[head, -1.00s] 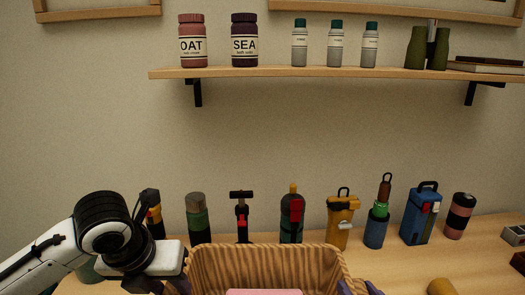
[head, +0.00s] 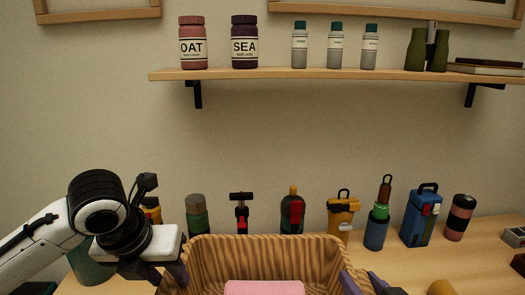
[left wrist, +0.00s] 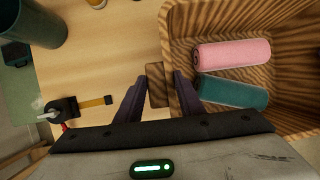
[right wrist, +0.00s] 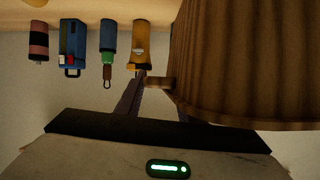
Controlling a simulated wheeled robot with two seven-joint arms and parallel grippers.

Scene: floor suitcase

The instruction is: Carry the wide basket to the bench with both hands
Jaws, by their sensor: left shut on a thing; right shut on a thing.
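The wide basket (head: 262,248) is brown with a wood-like striped grain and shows at the bottom middle of the head view. A pink roll (head: 264,288) lies in it; the left wrist view shows a teal roll (left wrist: 232,91) beside the pink one. My left gripper (left wrist: 157,88) is shut on the basket's handle block on one side. My right gripper (right wrist: 146,82) is shut on the handle block on the other side. In the head view the right gripper (head: 362,284) shows only partly at the bottom edge. The bench (head: 482,252) is the light wood top behind the basket.
Several bottles and tools stand along the back of the bench, including a hammer-like tool (head: 241,212), a yellow case (head: 342,214) and a blue case (head: 421,215). A dark green cylinder (head: 91,262) is at left. A shelf (head: 330,72) hangs above on the wall.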

